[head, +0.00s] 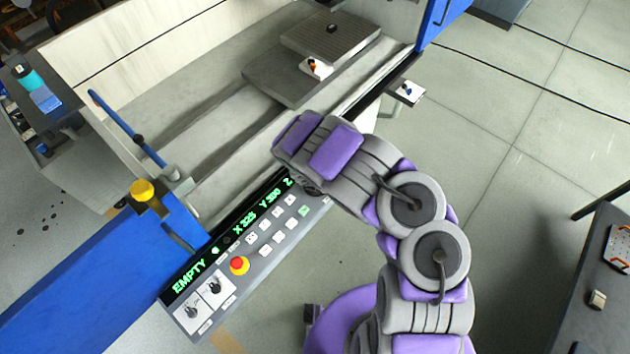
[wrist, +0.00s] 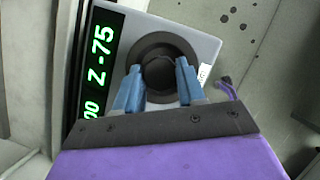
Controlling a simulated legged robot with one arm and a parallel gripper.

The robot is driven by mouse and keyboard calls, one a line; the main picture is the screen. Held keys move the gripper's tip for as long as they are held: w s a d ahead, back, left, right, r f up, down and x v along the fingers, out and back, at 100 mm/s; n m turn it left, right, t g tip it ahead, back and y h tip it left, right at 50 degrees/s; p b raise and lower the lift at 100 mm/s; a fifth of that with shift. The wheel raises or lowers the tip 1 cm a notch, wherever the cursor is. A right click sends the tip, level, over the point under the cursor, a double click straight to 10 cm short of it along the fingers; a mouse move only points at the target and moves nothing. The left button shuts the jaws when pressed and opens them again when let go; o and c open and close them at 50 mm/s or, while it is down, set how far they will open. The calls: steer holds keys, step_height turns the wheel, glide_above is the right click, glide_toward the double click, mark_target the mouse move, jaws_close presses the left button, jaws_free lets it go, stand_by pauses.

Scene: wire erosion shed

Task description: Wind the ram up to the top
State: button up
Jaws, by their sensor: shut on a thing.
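My gripper (wrist: 158,78) has its two blue fingers on either side of a round black knob (wrist: 160,50) and is shut on it. The knob sits on the grey control panel (wrist: 208,45), right of a display (wrist: 100,65) with green figures reading Z -75. In the head view the control panel (head: 267,262) shows EMPTY, X 325, what looks like Y 390, and Z. My arm hides the knob, my gripper and the Z value there. I cannot make out the ram in either view.
The panel has a red and yellow stop button (head: 239,265), several white keys and two switches. A tank holds a grey work table (head: 285,82) with small parts on it. A blue beam (head: 95,275) with a yellow cap (head: 143,190) stands left.

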steer(key=shift+w+n+y+b, duration=0.15)
steer(key=shift+n+y+b, duration=0.45)
steer(key=shift+n+b, duration=0.75)
steer(key=shift+n, duration=0.45)
steer(key=o, duration=1)
steer(key=shift+o, duration=0.2)
steer(key=shift+d+r, duration=0.15)
steer(key=shift+r, duration=0.15)
steer(key=p+v, duration=0.2)
steer(key=v, duration=1.4)
steer(key=shift+s+r, duration=0.3)
